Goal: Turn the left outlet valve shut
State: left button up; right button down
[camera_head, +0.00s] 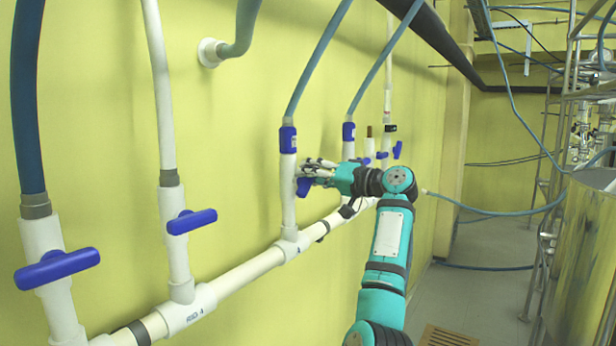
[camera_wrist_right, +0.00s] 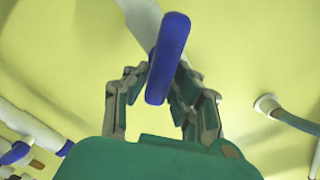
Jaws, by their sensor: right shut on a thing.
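My right gripper (camera_head: 316,172) reaches in from the right to a white valve on the pipe along the wall. It is shut on the blue valve handle (camera_head: 303,187), which is mostly hidden by the fingers in the head view. In the right wrist view the blue handle (camera_wrist_right: 169,55) stands long and tilted between the fingers of the gripper (camera_wrist_right: 160,88), with the white valve body (camera_wrist_right: 142,20) behind it. I cannot tell the exact finger contact. My left gripper is not in view.
Two more blue-handled valves stand at the left, one near (camera_head: 57,268) and one further along (camera_head: 192,221). More blue handles (camera_head: 397,150) lie beyond my gripper. The white pipe (camera_head: 240,277) runs along the yellow wall. A steel vessel (camera_head: 585,265) stands at the right; floor between is open.

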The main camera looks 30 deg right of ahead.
jog(key=m, duration=0.1)
jog(key=f+m, duration=0.1)
jog(key=m, duration=0.3)
jog(key=shift+w+d+f, duration=0.15)
jog(key=shift+d, duration=0.2)
jog(key=shift+f+m+p, duration=0.2)
jog(key=shift+f+m, duration=0.05)
jog(key=shift+m, duration=0.55)
jog(key=shift+f+m+p, duration=0.15)
jog(key=shift+f+m, duration=0.05)
jog(key=shift+m, duration=0.6)
jog(key=shift+f, duration=0.1)
jog(key=c, duration=1.5)
grip_release()
jog(key=shift+c, duration=0.2)
jog(key=o, duration=0.4)
jog(key=shift+d+r, duration=0.1)
jog(key=shift+r, duration=0.1)
jog(key=v, duration=1.2)
jog(key=shift+d, duration=0.1)
